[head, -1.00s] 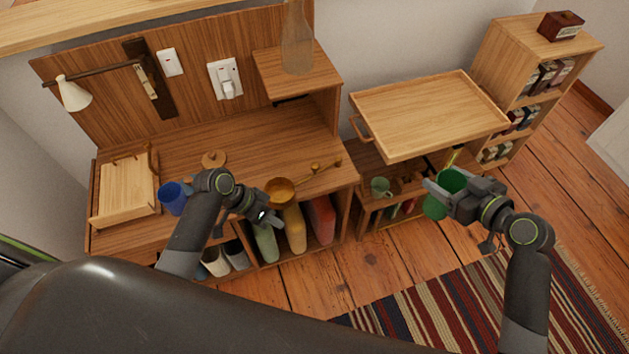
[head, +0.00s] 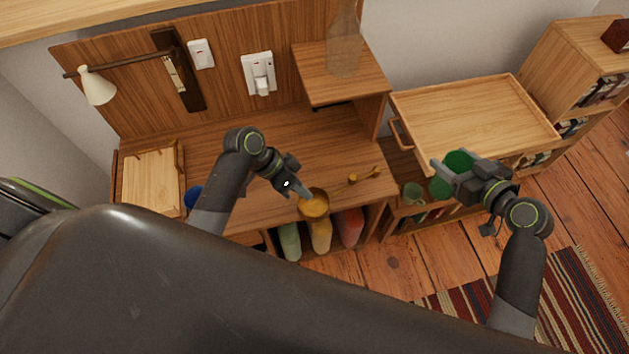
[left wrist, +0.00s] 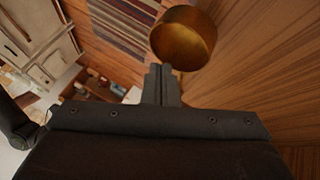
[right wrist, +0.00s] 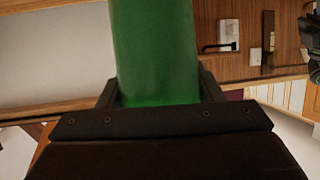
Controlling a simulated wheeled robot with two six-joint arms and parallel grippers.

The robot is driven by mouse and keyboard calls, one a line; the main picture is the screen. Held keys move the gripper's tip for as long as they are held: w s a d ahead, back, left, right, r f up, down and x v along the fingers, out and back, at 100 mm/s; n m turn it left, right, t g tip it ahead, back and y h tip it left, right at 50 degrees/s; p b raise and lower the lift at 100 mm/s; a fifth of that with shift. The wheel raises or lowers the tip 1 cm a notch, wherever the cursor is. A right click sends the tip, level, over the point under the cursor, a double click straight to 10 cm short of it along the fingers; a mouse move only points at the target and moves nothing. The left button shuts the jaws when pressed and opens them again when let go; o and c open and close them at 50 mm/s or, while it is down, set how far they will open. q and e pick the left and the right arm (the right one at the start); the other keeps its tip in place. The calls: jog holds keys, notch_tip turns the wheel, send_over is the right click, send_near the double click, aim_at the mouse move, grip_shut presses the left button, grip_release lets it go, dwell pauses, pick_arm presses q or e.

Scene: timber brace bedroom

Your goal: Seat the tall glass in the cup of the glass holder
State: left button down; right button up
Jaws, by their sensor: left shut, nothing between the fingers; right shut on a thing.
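The tall green glass (head: 458,161) is held in my right gripper (head: 457,172), over the front edge of the wooden tray. In the right wrist view the green glass (right wrist: 155,50) stands between the two fingers. The brass cup of the glass holder (head: 315,206) is at the front edge of the desk. My left gripper (head: 304,192) is shut and empty, its tips right beside the cup's rim; I cannot tell if they touch. In the left wrist view the cup (left wrist: 183,40) is just beyond the shut fingers (left wrist: 162,82). The cup's inside is partly visible.
A brass fitting (head: 365,175) lies on the desk (head: 330,150) right of the cup. A blue cup (head: 193,197) is partly hidden by my left arm. A bottle (head: 344,45) stands on the raised shelf.

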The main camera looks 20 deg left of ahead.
aim_at(327, 211)
pick_arm(q)
jog(key=x, duration=0.6)
jog(key=shift+f, duration=0.15)
pick_arm(e)
jog(key=shift+w+a, duration=0.1)
pick_arm(q)
jog(key=shift+s+d+n+p, duration=0.4)
jog(key=shift+d+p, duration=0.2)
jog(key=shift+p, duration=0.25)
pick_arm(e)
jog(key=shift+r, duration=0.8)
pick_arm(q)
jog(key=shift+s+d+t+p, duration=0.2)
jog(key=shift+d+t+p, duration=0.1)
jog(key=shift+d+t, duration=0.1)
pick_arm(e)
jog(key=shift+r, duration=0.3)
pick_arm(q)
jog(key=shift+n, duration=0.3)
pick_arm(e)
jog(key=shift+a, duration=0.1)
jog(key=shift+r, duration=0.1)
